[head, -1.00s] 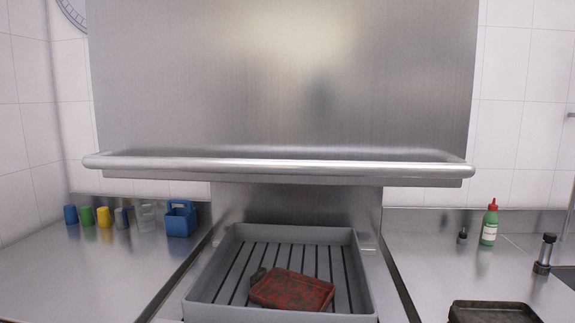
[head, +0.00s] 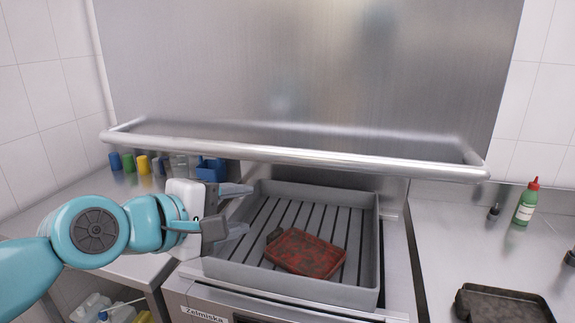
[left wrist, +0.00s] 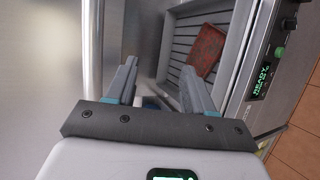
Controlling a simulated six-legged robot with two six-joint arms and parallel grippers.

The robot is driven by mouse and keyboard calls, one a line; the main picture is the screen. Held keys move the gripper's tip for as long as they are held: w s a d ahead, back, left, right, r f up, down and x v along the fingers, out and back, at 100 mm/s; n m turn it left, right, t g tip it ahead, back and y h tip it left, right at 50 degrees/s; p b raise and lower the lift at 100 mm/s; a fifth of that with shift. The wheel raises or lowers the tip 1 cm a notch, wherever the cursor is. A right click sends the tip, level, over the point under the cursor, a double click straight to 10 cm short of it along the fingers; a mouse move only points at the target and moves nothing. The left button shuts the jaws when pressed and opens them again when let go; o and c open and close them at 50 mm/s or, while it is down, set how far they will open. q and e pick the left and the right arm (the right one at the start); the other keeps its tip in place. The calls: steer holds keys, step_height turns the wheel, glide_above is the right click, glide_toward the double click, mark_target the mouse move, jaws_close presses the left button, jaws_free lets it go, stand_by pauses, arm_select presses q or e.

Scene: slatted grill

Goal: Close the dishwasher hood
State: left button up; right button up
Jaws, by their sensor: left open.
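The dishwasher hood (head: 300,70) is a large brushed-steel box standing raised above the machine. Its long round handle bar (head: 300,155) runs across the front of its lower edge. Below it sits a grey slatted rack (head: 370,235) holding a rusty red item (head: 305,252); both also show in the left wrist view, the rack (left wrist: 185,40) and the red item (left wrist: 206,50). My left gripper (head: 243,210) is open and empty, below the bar and at the rack's left side, apart from the bar. Its fingers (left wrist: 158,88) show spread in the left wrist view. My right gripper is not seen.
A steel counter (head: 60,215) on the left holds several coloured cups and a blue caddy (head: 211,169). The right counter holds a green bottle (head: 525,203) and a dark tray (head: 505,305). The machine's control panel (left wrist: 262,75) shows a lit green display.

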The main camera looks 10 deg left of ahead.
arm_select(q)
steer(key=t+h+p, duration=0.1)
steer(key=t, duration=0.1)
glide_toward(276, 156)
steer(key=s+a, duration=0.2)
steer(key=s, duration=0.1)
steer(key=shift+m, duration=0.3)
steer(key=x, duration=1)
steer(key=p+x, duration=0.1)
steer(key=x, duration=0.5)
steer(key=shift+d+r, duration=0.3)
steer(key=shift+d, duration=0.05)
steer(key=shift+w+f, duration=0.1)
steer(key=shift+w, duration=0.2)
steer(key=shift+d, duration=0.15)
steer(key=shift+c, duration=0.4)
jaws_close()
